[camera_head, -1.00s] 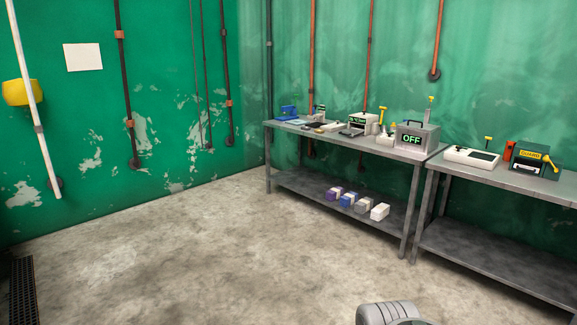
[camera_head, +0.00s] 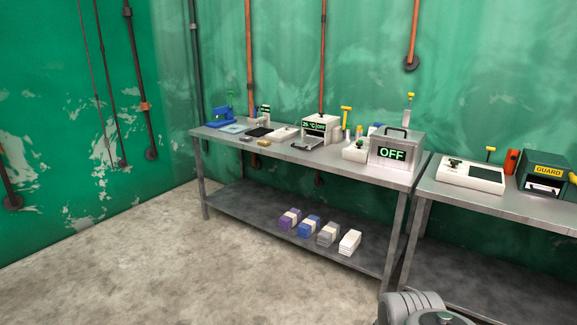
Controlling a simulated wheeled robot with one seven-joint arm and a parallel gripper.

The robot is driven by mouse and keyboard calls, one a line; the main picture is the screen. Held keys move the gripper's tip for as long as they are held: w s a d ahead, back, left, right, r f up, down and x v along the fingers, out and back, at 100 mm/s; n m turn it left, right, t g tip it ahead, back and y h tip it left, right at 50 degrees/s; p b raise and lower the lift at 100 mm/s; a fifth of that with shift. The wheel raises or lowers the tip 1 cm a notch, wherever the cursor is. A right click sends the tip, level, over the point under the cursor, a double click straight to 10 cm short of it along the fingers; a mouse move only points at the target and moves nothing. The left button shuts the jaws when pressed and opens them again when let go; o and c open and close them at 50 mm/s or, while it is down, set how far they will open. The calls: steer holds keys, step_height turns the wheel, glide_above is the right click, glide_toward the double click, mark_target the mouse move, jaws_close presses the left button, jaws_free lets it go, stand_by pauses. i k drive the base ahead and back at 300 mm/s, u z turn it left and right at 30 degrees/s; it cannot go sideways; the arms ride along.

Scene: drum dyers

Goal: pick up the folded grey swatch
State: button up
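A grey folded bundle with a pale band (camera_head: 327,234) lies on the lower shelf of the left bench, and it is the thing there that best fits the folded grey swatch. It sits in a row between a blue bundle (camera_head: 308,226) on its left and a white bundle (camera_head: 349,242) on its right. A purple bundle (camera_head: 289,219) is at the row's left end. My gripper's fingers do not show; only a rounded grey part of my own body is at the bottom right.
The left bench (camera_head: 385,171) carries a grey box reading OFF (camera_head: 392,152), a small oven-like device (camera_head: 318,129) and a blue press (camera_head: 220,117). A second bench (camera_head: 470,193) stands to the right with a GUARD device (camera_head: 545,171). The concrete floor (camera_head: 190,265) ahead is clear.

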mark_target(245, 138)
steer(key=u, duration=0.1)
steer(key=i, duration=2.85)
steer(key=u, duration=1.1)
steer(key=i, duration=2)
steer(key=u, duration=1.05)
steer(key=i, duration=0.3)
steer(key=z, duration=0.05)
